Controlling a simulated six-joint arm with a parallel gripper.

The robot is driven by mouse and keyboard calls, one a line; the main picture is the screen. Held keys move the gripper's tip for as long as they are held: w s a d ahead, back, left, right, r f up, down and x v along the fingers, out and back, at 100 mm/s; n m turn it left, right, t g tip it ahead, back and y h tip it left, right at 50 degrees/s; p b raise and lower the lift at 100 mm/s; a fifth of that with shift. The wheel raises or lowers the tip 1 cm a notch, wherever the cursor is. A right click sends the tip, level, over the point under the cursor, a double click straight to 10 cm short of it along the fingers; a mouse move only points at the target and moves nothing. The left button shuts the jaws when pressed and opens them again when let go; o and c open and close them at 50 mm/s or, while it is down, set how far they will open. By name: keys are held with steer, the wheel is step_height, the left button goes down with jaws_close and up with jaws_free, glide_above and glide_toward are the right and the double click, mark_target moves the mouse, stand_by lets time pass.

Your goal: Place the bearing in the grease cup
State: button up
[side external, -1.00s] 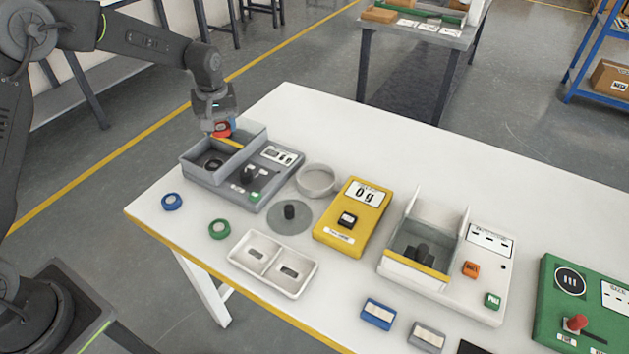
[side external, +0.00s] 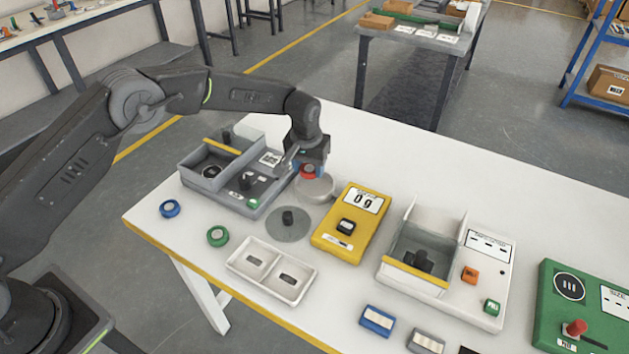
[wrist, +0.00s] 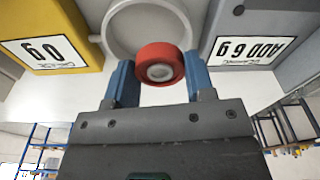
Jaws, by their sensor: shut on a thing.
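The bearing is a red ring with a pale centre (wrist: 160,65); in the side view it shows red (side external: 308,170) below my wrist. My gripper (wrist: 160,76) is shut on it, with a blue finger on each side. The grease cup, a round whitish open dish (side external: 318,191), stands on the white table between the grey station and the yellow scale. The bearing is over the back part of the cup in the side view and hides some of it; its exact height is hard to tell. In the wrist view the cup (wrist: 114,38) lies just beyond the bearing.
The grey station (side external: 222,195) is left of the cup and the yellow scale (side external: 335,238) is to its right. A grey disc with a dark peg (side external: 288,235) lies in front. Blue (side external: 170,209) and green (side external: 217,236) rings lie on clear table.

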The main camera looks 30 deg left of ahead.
mark_target(315, 189)
steer(key=shift+w+d+f, duration=0.2)
steer(key=shift+d+f, duration=0.25)
steer(key=shift+d, duration=0.2)
steer(key=shift+f, duration=1.95)
steer(key=shift+f, duration=0.1)
steer(key=o, duration=0.7)
steer(key=r, duration=0.4)
steer(key=s+r, duration=0.1)
steer(key=r, duration=0.7)
steer(key=shift+s+d, duration=0.15)
steer(key=shift+s, duration=0.05)
steer(key=shift+r, duration=0.15)
